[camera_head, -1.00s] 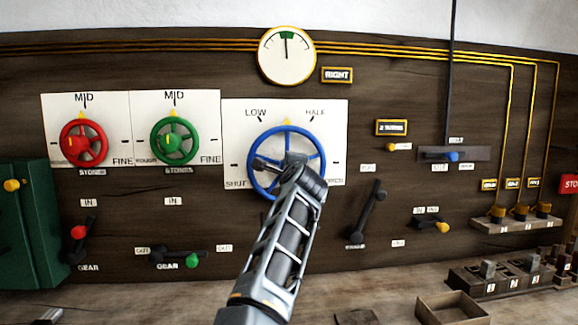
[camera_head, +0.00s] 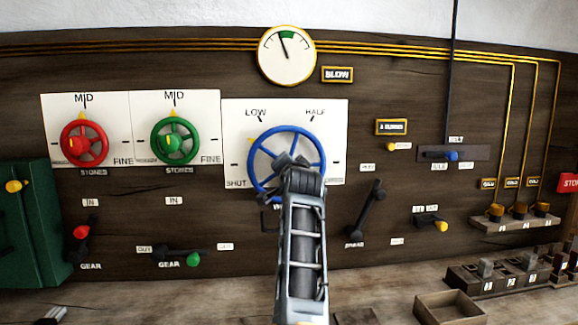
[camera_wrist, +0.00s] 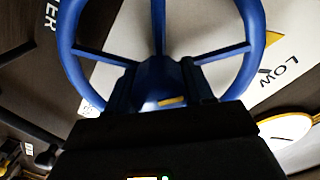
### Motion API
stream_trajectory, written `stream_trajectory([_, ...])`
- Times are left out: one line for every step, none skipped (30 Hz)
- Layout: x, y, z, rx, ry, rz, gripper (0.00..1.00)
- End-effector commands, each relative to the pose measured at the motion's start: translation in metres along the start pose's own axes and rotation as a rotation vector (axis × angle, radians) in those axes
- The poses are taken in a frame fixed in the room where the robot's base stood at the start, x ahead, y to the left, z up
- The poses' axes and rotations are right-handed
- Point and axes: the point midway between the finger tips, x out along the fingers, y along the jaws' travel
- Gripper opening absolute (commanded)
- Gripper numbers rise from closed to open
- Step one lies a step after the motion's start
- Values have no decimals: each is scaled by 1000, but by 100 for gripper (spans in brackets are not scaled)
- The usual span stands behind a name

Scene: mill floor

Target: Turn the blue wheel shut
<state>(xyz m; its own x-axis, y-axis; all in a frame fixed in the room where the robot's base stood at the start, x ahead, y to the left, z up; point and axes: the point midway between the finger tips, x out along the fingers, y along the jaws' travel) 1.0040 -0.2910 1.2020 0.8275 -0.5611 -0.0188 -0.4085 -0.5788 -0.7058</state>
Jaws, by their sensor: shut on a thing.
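The blue wheel (camera_head: 321,146) is on a white plate marked SHUT, LOW and HALF. Its yellow pointer (camera_head: 252,143) is at the upper left of the rim, between SHUT and LOW. My gripper (camera_head: 293,163) is at the wheel's middle, coming from below, and hides the hub and lower spokes in the head view. In the wrist view the blue wheel (camera_wrist: 252,50) fills the top, and my gripper's fingers (camera_wrist: 158,90) stand on both sides of the blue hub, shut on it.
A round gauge (camera_head: 287,60) hangs above, its needle left of upright, beside a small sign (camera_head: 337,74). Red (camera_head: 84,142) and green (camera_head: 175,141) wheels are to the left. A black lever (camera_head: 368,208) is close on the right. An open box (camera_head: 450,308) sits on the bench.

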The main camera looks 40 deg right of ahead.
Motion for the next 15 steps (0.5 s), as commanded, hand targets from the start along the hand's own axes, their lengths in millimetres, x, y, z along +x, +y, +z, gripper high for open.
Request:
stream_trajectory([0,1,0,-47,-2,3,22])
stream_trajectory([0,1,0,-76,-2,4,22])
stream_trajectory([0,0,0,-114,-1,4,22])
stream_trajectory([0,1,0,-143,0,5,22])
stream_trajectory([0,1,0,-170,0,5,22])
stream_trajectory([0,1,1,-207,0,5,22])
stream_trajectory([0,0,1,-234,0,5,22])
stream_trajectory([0,0,0,-261,1,6,21])
stream_trajectory([0,0,0,-296,1,6,21])
stream_trajectory([0,0,1,-322,1,6,21])
stream_trajectory([0,0,1,-346,2,7,21])
stream_trajectory([0,0,1,-378,2,8,21])
stream_trajectory([0,0,1,-400,2,8,21])
stream_trajectory([0,0,1,-422,2,8,21])
stream_trajectory([0,0,1,-449,2,7,21])
